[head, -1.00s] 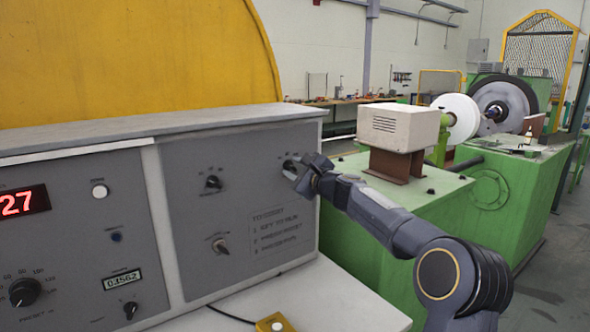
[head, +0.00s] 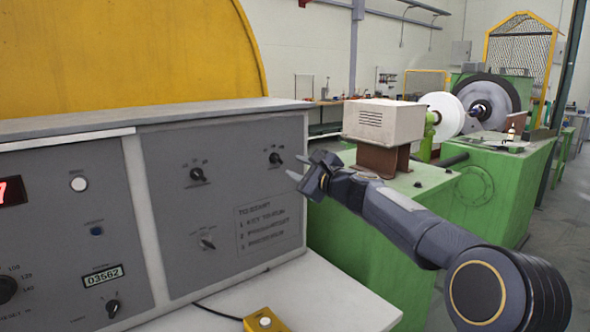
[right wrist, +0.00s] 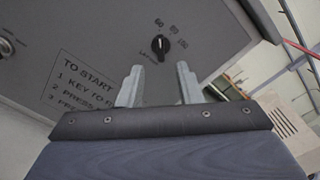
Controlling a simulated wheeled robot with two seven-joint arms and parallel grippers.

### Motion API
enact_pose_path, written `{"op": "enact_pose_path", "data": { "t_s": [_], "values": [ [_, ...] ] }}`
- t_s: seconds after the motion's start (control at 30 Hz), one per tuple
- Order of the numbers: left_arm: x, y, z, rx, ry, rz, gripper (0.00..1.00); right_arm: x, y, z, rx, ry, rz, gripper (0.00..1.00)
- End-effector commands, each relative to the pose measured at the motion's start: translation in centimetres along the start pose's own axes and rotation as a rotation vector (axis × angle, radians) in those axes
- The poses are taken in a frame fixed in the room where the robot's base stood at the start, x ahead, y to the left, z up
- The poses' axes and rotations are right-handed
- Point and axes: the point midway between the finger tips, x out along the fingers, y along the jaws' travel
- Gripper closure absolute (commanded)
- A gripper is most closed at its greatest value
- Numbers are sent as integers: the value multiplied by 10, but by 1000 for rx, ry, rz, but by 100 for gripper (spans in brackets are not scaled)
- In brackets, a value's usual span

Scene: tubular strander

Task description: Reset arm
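My right gripper (head: 300,172) is open and empty, just off the right end of the grey control panel (head: 222,238). In the right wrist view its two fingers (right wrist: 158,88) stand apart. The upper right black knob (head: 275,158) lies to the left of the gripper and clear of it; in the right wrist view the knob (right wrist: 160,45) shows beyond the gap between the fingers, with a printed scale above it. My left gripper is in neither view.
The panel also has another black knob (head: 197,174), a key switch (head: 207,243) and a white button (head: 79,184). A yellow box with a button (head: 265,322) is on the white desk (head: 335,292). A green machine (head: 350,240) with a beige box (head: 384,121) stands behind my right arm.

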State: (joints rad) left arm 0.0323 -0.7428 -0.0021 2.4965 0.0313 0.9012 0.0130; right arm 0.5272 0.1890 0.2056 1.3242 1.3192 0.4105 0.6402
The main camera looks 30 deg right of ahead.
Motion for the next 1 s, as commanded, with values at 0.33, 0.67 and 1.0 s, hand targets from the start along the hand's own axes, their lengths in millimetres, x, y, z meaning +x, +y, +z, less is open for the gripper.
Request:
{"op": "enact_pose_path", "data": {
  "t_s": [0.33, 0.67, 1.0],
  "values": [
    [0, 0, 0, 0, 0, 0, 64, 0, 0, 0, 0, 0, 0, 68],
    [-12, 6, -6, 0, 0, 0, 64, -49, 65, 62, -357, -65, 211, 68],
    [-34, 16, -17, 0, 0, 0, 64, -235, 240, 84, -1203, -323, 742, 68]
  ]
}}
